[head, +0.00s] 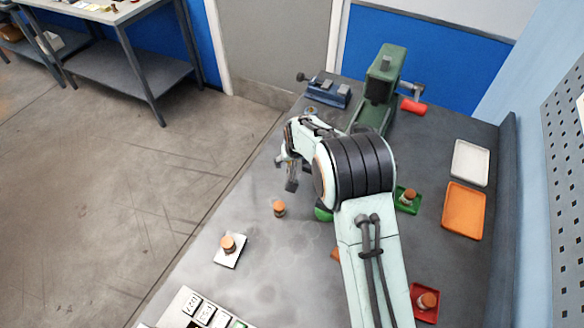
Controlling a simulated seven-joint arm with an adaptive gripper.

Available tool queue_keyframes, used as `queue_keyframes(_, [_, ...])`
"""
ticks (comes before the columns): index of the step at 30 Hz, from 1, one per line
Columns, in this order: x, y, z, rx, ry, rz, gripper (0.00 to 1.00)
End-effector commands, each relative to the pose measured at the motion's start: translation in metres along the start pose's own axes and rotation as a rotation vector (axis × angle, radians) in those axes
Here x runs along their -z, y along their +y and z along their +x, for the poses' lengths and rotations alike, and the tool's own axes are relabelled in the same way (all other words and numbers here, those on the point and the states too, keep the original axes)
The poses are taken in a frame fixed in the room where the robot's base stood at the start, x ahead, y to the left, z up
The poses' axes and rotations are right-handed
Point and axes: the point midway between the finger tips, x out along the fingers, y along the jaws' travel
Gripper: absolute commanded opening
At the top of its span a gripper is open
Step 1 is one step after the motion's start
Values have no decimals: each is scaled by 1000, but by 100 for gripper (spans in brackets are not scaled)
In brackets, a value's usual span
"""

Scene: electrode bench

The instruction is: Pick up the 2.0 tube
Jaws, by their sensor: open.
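Several small orange-capped tubes stand on the grey bench; their markings are too small to read, so I cannot tell which is the 2.0 tube. One tube (279,208) stands on the bare bench. Another tube (229,243) is on a white plate (236,262) to the lower left. A third tube (408,197) is in a green tray (415,208), and another tube (427,300) is in a red tray (424,316). My gripper (287,174) is open and appears empty, above the bench's left side, just above the bare-bench tube in the picture.
A green press-like machine (385,75) and a blue vise (335,93) stand at the back. A red cylinder (413,106) lies beside the machine. An orange tray (464,210) and a white tray (471,162) lie at the right. Labelled cards (205,313) sit at the front left. My arm hides the bench middle.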

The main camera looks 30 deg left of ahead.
Motion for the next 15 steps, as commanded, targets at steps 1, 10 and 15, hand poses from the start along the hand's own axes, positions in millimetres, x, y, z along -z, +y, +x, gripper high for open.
queue_keyframes(1, [0, 0, 1, 0, -1, 0, 60])
queue_keyframes(10, [0, 0, 1, 0, 0, 1, 26])
queue_keyframes(15, [0, 0, 1, 0, 0, 1, 0])
